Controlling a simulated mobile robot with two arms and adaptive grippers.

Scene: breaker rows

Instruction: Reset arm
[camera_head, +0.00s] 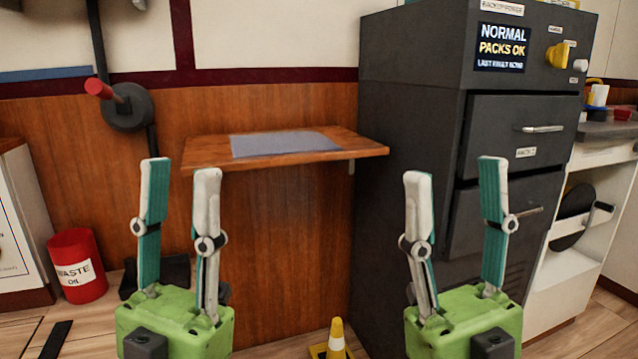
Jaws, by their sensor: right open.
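My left gripper (181,170) stands upright at the lower left, green-bodied with two white and teal fingers. Its fingers are apart with nothing between them, in front of the wood-panelled wall. My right gripper (452,166) stands upright at the lower right in front of the dark cabinet (412,120). Its fingers are spread and empty. Neither gripper touches anything that I can see.
A wooden wall shelf (360,148) bears a grey mat (285,143). A lever with a red handle (99,88) is on the wall at left. A red waste oil bin (76,265) and a yellow cone (337,340) are on the floor. The cabinet has drawers and a yellow knob (557,55).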

